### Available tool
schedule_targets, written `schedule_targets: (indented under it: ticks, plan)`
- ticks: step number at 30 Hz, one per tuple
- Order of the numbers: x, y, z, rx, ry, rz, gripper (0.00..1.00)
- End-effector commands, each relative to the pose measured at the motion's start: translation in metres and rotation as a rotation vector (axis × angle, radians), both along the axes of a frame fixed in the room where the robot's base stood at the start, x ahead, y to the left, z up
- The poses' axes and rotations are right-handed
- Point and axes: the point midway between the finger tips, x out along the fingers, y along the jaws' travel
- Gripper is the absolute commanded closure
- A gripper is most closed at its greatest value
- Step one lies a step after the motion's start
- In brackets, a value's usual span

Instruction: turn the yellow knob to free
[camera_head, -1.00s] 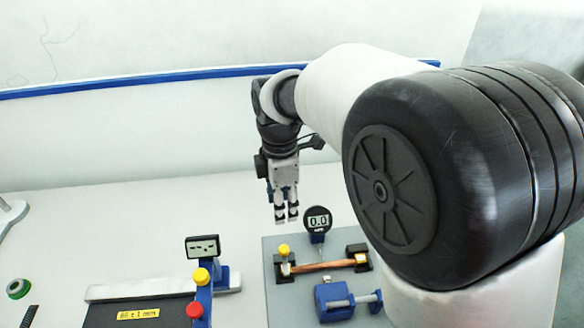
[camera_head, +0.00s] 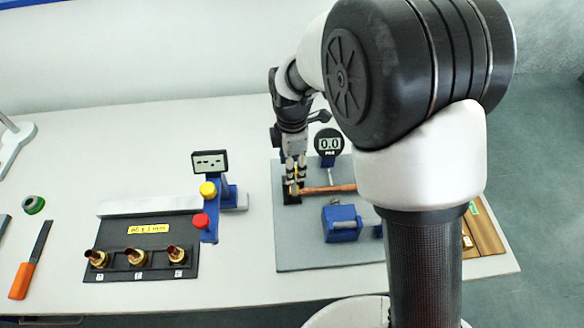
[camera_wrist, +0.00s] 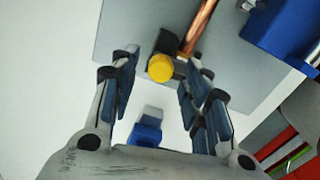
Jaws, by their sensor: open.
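A round yellow knob (camera_wrist: 160,68) sits on a dark block at one end of a copper rod (camera_wrist: 202,25). The rod also shows in the head view (camera_head: 330,188). My gripper (camera_head: 295,186) is open and pointing down over that block, and its fingers largely hide the knob there. In the wrist view the knob lies between the fingertips of my gripper (camera_wrist: 161,63), with gaps on both sides and no contact visible. Whether the fingers are level with it I cannot tell. A second yellow knob (camera_head: 208,189) tops a blue post to the left.
A dial gauge (camera_head: 328,144) reading 0.0 stands just behind the rod. A blue block (camera_head: 341,222) lies in front on the grey plate (camera_head: 297,250). A red knob (camera_head: 200,221) and a black rack (camera_head: 140,270) with brass fittings are at left.

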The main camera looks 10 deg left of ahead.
Motion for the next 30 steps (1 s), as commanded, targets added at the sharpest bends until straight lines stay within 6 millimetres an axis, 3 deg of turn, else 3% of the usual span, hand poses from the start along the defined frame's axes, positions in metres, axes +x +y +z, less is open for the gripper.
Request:
schedule_targets:
  ticks: [12,30]
  plan:
    - [-0.0001,0.0,-0.0088,0.0,0.0,0.0,0.57]
    - [0.0,0.0,-0.0086,0.0,0.0,0.0,0.97]
